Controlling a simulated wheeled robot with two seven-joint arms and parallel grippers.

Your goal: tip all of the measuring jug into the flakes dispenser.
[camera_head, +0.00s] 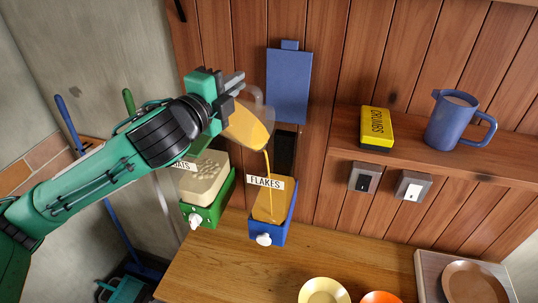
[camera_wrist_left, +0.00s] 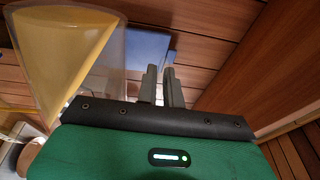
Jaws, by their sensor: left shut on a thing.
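The clear measuring jug (camera_head: 247,125) is tilted, mouth down to the right, with yellow-orange contents inside. A thin stream runs from its lip into the flakes dispenser (camera_head: 268,228), which has a blue base, a FLAKES label and yellow-orange contents showing. The dispenser stands below the jug, apart from it. My left gripper (camera_head: 236,82) is shut on the jug, above and left of the dispenser. The tilted jug also shows in the left wrist view (camera_wrist_left: 62,50), beside the gripper fingers (camera_wrist_left: 162,86). The gripper hides part of the jug. My right gripper is out of view.
A green-based oats dispenser (camera_head: 207,187) stands close left of the flakes one. A blue panel (camera_head: 289,85) is upright behind. The wall shelf (camera_head: 415,148) at right holds a yellow box (camera_head: 376,126) and a blue jug (camera_head: 452,122). Bowls (camera_head: 324,291) sit at the counter's front.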

